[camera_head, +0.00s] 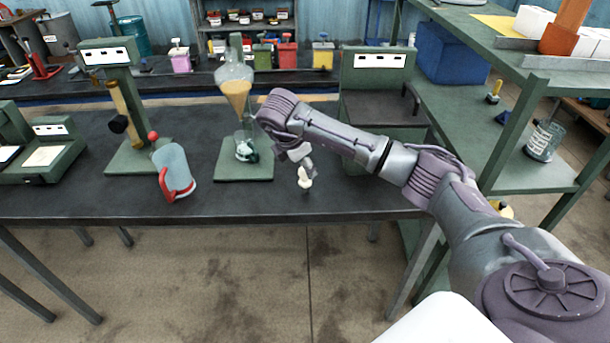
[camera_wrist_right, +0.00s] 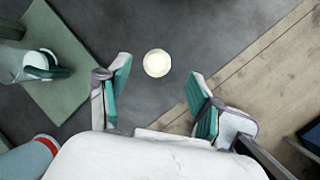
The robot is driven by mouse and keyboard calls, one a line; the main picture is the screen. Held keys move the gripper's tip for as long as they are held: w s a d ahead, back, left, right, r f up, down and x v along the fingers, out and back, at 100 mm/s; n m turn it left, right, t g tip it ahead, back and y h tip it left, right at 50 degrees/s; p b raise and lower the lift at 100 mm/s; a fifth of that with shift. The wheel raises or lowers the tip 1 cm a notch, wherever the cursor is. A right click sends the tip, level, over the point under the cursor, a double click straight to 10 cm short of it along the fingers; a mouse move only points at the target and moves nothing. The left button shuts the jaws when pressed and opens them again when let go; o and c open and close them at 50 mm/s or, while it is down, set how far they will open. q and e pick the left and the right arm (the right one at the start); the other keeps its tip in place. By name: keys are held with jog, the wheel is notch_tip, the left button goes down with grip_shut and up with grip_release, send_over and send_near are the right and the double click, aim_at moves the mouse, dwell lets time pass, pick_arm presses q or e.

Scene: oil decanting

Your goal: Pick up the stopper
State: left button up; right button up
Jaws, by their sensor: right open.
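The stopper (camera_head: 304,183) is a small pale piece near the front edge of the dark table. In the right wrist view it shows as a round cream disc (camera_wrist_right: 157,63), seen from above. My right gripper (camera_head: 302,163) is over the stopper in the head view, pointing down. In the right wrist view its two teal-padded fingers (camera_wrist_right: 157,98) are spread apart, with the stopper ahead of the gap between them and nothing held. My left gripper is not in the head view.
A glass funnel (camera_head: 235,90) with amber liquid stands over a glass vessel (camera_head: 245,148) on a green stand base (camera_head: 232,172), left of my right gripper. A jug with a red handle (camera_head: 176,172) stands further left. A green device (camera_head: 375,80) is behind my arm.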

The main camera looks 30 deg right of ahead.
aim_at(305, 180)
jog(key=shift+w+d+f+p, duration=0.15)
jog(key=shift+f+p, duration=0.25)
jog(key=shift+f, duration=0.05)
jog(key=p+x, duration=0.1)
jog(key=x, duration=0.2)
jog(key=shift+w+f+p, duration=0.1)
jog(key=shift+f+p, duration=0.25)
jog(key=shift+w+d+f, duration=0.1)
jog(key=shift+d+f, duration=0.1)
jog(key=shift+f, duration=0.25)
jog(key=shift+c, duration=0.2)
grip_shut()
jog(key=shift+r, duration=0.1)
